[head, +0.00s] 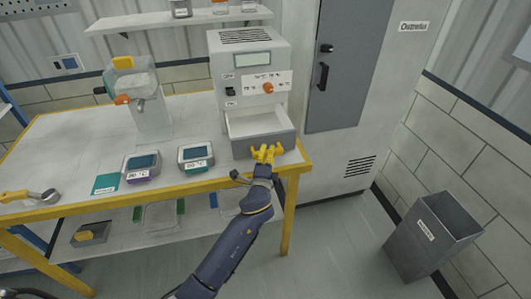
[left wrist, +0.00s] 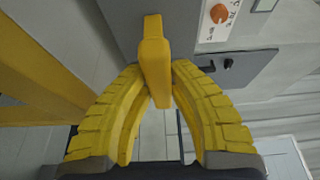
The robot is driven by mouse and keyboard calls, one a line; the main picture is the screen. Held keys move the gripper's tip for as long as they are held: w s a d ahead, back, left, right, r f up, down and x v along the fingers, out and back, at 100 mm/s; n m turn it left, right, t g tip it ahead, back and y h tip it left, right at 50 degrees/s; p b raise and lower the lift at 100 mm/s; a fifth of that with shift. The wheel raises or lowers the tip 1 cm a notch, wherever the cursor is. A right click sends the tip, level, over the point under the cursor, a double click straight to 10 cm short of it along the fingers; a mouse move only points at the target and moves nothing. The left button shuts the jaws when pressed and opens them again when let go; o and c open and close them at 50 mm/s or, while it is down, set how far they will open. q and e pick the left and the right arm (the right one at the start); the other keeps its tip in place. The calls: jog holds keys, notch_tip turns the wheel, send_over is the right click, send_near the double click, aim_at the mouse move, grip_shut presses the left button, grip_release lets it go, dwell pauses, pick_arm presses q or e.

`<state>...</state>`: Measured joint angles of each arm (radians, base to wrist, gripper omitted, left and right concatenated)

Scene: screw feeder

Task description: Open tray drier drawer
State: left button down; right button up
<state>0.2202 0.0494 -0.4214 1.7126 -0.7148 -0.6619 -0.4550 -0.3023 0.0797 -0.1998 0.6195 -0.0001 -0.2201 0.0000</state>
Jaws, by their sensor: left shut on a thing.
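The tray drier (head: 248,72) is a light grey box at the back right of the table, with a small display and an orange knob. Its drawer (head: 266,122) is pulled out toward me, and its white, empty inside shows. My left gripper (head: 266,153) is at the drawer's front face. In the left wrist view, the yellow fingers (left wrist: 155,103) are shut on a yellow drawer handle (left wrist: 154,60), which stands out from the grey drawer front (left wrist: 110,25). My right gripper is not in view.
Two small trays with blue contents and labels (head: 142,165) (head: 196,156) sit on the table left of the drier. A feeder-like machine (head: 148,110) stands behind them. A grey bin (head: 433,235) stands on the floor at right. The floor before the table's right end is clear.

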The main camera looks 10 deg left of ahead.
pick_arm(q)
jog(key=c, duration=1.2)
grip_release()
jog(key=shift+c, duration=0.2)
jog(key=s, duration=1.2)
jog(key=shift+d, duration=0.25)
